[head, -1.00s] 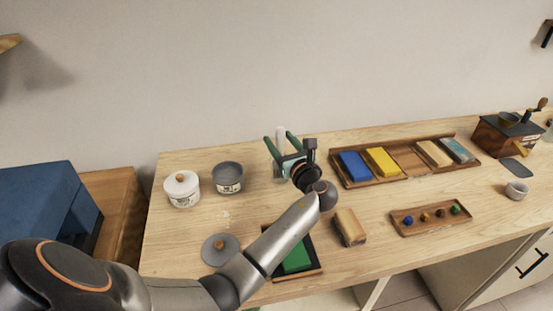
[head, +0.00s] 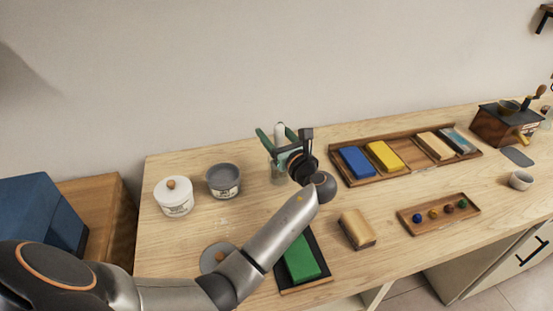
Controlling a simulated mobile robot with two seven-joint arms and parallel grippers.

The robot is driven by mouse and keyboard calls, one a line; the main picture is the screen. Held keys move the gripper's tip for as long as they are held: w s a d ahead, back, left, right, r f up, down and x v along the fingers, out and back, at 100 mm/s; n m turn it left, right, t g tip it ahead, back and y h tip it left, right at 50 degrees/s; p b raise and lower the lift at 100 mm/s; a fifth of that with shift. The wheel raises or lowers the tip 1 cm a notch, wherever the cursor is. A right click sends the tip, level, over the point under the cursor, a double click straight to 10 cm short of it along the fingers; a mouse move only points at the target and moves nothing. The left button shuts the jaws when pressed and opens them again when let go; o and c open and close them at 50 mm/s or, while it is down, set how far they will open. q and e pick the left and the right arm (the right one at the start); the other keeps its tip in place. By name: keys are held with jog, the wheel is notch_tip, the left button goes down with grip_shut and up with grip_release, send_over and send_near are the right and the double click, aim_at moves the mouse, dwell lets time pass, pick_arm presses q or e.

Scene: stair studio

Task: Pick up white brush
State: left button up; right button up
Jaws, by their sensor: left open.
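The white brush (head: 279,131) stands upright, with its pale handle top showing above a clear glass jar (head: 278,174) at the back of the table. My left gripper (head: 277,132) is open, with its green fingers pointing towards the wall on either side of the handle top as seen from here. I cannot tell whether a finger touches the brush. The gripper body hides part of the jar and the lower brush. My right gripper is out of view.
A white lidded pot (head: 174,197) and a grey pot (head: 223,181) stand left of the jar. A wooden tray (head: 408,160) with coloured blocks lies to the right. A green block (head: 301,259) and a tan block (head: 357,229) lie in front. The wall is close behind.

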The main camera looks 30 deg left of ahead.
pick_arm(q)
jog(key=shift+d+r, duration=0.1)
jog(key=shift+d, duration=0.05)
jog(key=shift+c, duration=0.5)
grip_shut()
